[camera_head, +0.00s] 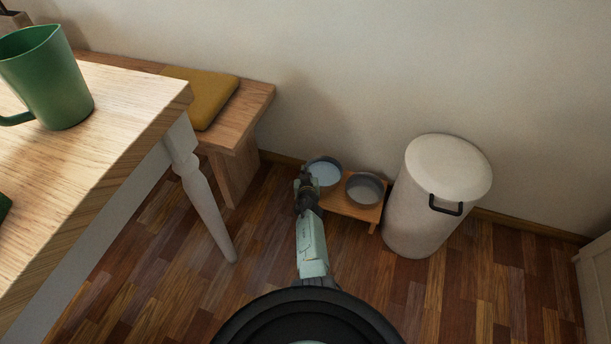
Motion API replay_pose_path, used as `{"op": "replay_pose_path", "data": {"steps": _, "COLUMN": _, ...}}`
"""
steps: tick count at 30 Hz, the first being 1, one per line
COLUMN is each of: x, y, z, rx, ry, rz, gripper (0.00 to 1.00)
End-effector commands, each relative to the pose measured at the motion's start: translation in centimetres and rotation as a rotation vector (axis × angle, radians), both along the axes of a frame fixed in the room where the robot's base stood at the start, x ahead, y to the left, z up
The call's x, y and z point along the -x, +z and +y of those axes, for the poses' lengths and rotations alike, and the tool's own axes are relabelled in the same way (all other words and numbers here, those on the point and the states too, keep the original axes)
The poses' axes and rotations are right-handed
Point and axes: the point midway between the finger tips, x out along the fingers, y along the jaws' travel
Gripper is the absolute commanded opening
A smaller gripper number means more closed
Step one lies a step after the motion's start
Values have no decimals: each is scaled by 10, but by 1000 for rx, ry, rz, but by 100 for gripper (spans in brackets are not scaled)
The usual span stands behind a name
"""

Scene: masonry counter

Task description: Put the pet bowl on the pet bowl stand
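A low wooden pet bowl stand (345,208) is on the floor against the wall. A round grey bowl (365,189) sits at the stand's right side. A second round bowl (325,172), grey-rimmed with a pale blue inside, is at the stand's left side; I cannot tell whether it rests on the stand or is held just above it. My gripper (309,181) is at the left bowl's near left edge, seen from above and behind. Its fingers are small and dark, and I cannot tell whether they are closed on the rim. My arm hides the stand's left end.
A white lidded bin (436,200) with a black handle stands close to the stand's right. A wooden bench (238,150) with a yellow cushion (203,97) is to the left. A table (110,125) with a green jug (50,78) fills the left foreground. Floor on the right is clear.

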Motion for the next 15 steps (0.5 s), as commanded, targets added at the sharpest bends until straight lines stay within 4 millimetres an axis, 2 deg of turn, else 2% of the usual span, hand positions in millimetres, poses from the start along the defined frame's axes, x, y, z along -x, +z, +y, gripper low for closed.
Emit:
{"op": "replay_pose_path", "data": {"steps": 1, "x": 0, "y": -13, "z": 0, "rx": 2, "ry": 0, "rz": -1, "gripper": 0}}
{"op": "replay_pose_path", "data": {"steps": 5, "x": 0, "y": -26, "z": 0, "rx": 3, "ry": 0, "rz": -3, "gripper": 0}}
{"op": "replay_pose_path", "data": {"steps": 15, "x": 0, "y": -27, "z": 0, "rx": 1, "ry": -1, "rz": -3, "gripper": 0}}
